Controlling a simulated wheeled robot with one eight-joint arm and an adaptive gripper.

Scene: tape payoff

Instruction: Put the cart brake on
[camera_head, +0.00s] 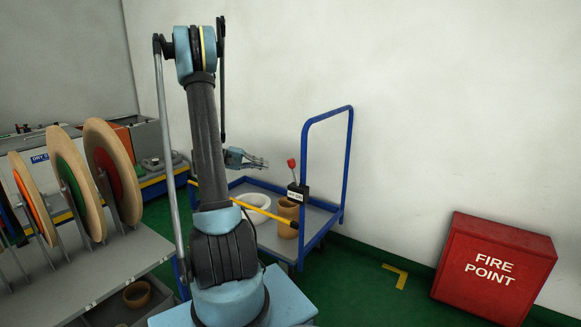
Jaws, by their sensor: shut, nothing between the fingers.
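The blue-framed cart (320,241) stands by the wall beyond my arm, with a tall blue push handle (348,160) at its right end. A brake lever (291,166) with a red knob rises from a small black box (298,192) with a white label beside the handle. The lever leans slightly to the left at the top. My gripper (262,162) is shut and empty, to the left of the red knob and apart from it. My arm hides the left part of the cart.
A white ring (254,201) and tan cylinders (288,214) sit on the cart. A yellow bar shows in front of it. Reels (75,182) stand on a grey bench (110,262) at left. A red fire point box (492,268) stands at right.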

